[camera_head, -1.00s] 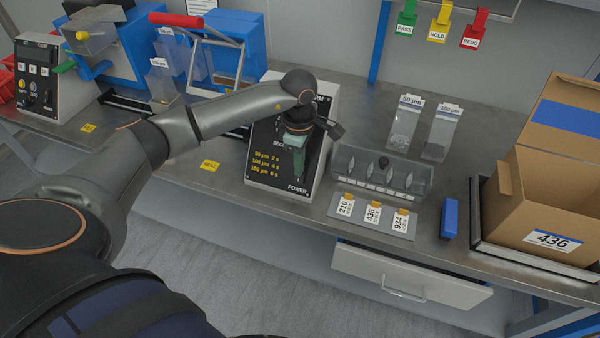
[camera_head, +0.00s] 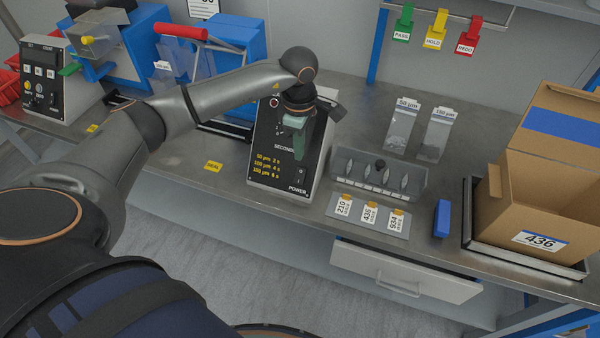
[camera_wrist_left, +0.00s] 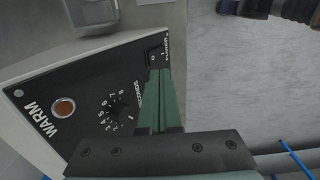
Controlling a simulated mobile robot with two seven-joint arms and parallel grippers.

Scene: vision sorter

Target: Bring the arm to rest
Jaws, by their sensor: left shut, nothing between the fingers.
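My left gripper (camera_head: 300,150) has green fingers and hangs in front of the sloped black panel of the control box (camera_head: 262,186). In the left wrist view the fingers (camera_wrist_left: 160,75) are together with nothing between them, their tips near the power rocker switch (camera_wrist_left: 155,55). That view also shows a dial marked in seconds (camera_wrist_left: 120,112) and an orange lamp (camera_wrist_left: 64,107) by the word WARM. I cannot tell whether the fingertips touch the panel. My right gripper is not in view.
Right of the box are a clear rack (camera_head: 380,174), a tag plate (camera_head: 369,215), a blue block (camera_head: 442,218) and a cardboard box labelled 436 (camera_head: 500,220). A sealer with a red handle (camera_head: 180,33) stands behind my left arm. A drawer (camera_head: 400,272) is under the bench.

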